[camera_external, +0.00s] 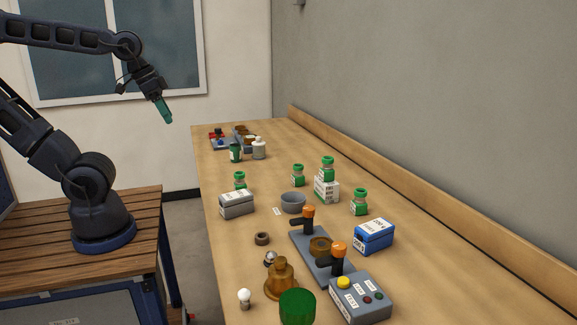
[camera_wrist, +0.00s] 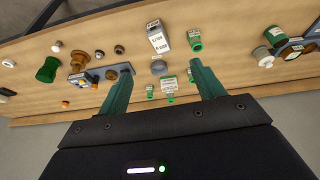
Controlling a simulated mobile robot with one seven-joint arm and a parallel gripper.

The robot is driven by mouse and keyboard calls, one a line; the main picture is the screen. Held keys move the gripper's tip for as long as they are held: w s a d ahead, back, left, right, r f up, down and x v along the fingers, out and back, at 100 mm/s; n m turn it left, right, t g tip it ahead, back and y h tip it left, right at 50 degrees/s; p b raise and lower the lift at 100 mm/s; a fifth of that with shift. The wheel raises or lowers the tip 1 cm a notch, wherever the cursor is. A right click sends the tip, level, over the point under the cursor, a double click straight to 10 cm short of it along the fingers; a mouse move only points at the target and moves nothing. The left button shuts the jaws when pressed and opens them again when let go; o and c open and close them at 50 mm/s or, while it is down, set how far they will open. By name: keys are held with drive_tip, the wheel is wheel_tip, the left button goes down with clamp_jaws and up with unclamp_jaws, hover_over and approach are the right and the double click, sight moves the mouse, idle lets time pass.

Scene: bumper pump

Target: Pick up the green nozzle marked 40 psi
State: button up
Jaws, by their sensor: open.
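A green flared piece (camera_external: 297,307) stands at the near edge of the picture, partly cut off. It shows at the left of the wrist view (camera_wrist: 47,70). Several small green-capped pieces with white labels also stand on the bench, one of them (camera_external: 360,203) by the blue box and another (camera_external: 240,181) by the grey box. A darker green labelled piece (camera_external: 235,153) is farther back. I cannot read 40 psi on any of them. My gripper (camera_external: 167,115) is open and empty, in the air left of the bench; its teal fingers are apart in the wrist view (camera_wrist: 163,70).
The long wooden bench (camera_external: 220,230) runs along the wall. It holds a brass piece (camera_external: 281,281), a fixture with orange-topped clamps (camera_external: 307,240), a button box (camera_external: 361,298), a grey box (camera_external: 237,205), a blue box (camera_external: 374,236) and a bowl (camera_external: 293,202).

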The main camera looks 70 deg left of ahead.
drive_tip(key=w+a+r+n+g+h, duration=0.15)
drive_tip(key=w+n, duration=0.35)
drive_tip(key=w, duration=0.9)
drive_tip(key=n+g+h, duration=0.3)
drive_tip(key=n, duration=1)
hover_over(298, 176)
drive_tip(key=w+a, duration=0.1)
drive_tip(key=a, duration=0.5)
wheel_tip(298, 176, down, 25)
drive_tip(key=x, duration=1)
drive_tip(key=shift+d+f, duration=0.15)
drive_tip(key=shift+c, duration=0.2)
drive_tip(key=c, duration=1.2)
